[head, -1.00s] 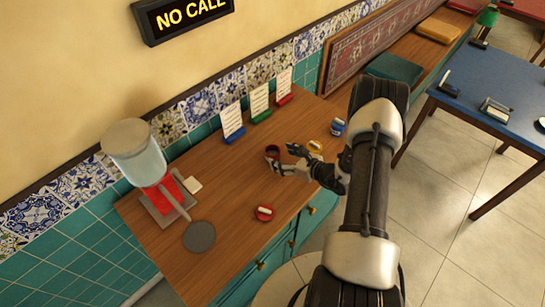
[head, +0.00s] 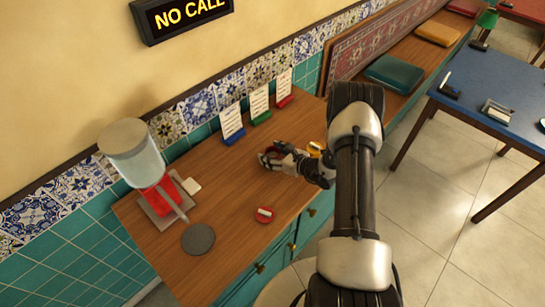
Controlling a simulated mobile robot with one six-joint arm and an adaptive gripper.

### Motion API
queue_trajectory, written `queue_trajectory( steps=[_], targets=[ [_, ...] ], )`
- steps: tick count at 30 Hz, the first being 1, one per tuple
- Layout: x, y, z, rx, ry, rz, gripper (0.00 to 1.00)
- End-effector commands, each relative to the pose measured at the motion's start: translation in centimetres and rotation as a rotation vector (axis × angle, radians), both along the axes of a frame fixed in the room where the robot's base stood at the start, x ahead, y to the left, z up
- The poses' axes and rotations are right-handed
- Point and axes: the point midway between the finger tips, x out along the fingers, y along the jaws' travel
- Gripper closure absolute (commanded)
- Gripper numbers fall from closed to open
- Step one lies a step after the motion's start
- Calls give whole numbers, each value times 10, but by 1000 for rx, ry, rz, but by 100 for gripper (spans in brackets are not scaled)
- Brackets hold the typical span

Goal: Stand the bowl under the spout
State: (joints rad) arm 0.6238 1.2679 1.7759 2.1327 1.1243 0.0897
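A small dark red bowl (head: 273,152) stands on the wooden counter, mostly hidden by my gripper (head: 271,153). My gripper's fingers lie on either side of the bowl and are apart. Whether they press on it cannot be told from here. The samovar-like dispenser (head: 134,152) has a clear tank under a grey lid and a red body. Its long grey spout (head: 174,205) points towards the front right, and its end is above or near a round grey disc (head: 199,239) on the counter.
A red round dish (head: 264,215) with a white piece lies near the counter's front edge. Several card stands (head: 232,123) line the back. A yellow item (head: 315,149) is partly behind my arm. A white block (head: 191,186) lies beside the dispenser. The counter (head: 222,187) between is clear.

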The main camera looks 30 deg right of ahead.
Motion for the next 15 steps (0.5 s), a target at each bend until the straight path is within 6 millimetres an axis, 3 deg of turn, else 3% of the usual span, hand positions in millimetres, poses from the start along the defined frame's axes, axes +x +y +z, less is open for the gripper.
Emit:
queue_trajectory(
  steps=[15],
  targets=[
    [0,0,0,0,0,0,78]
  ],
)
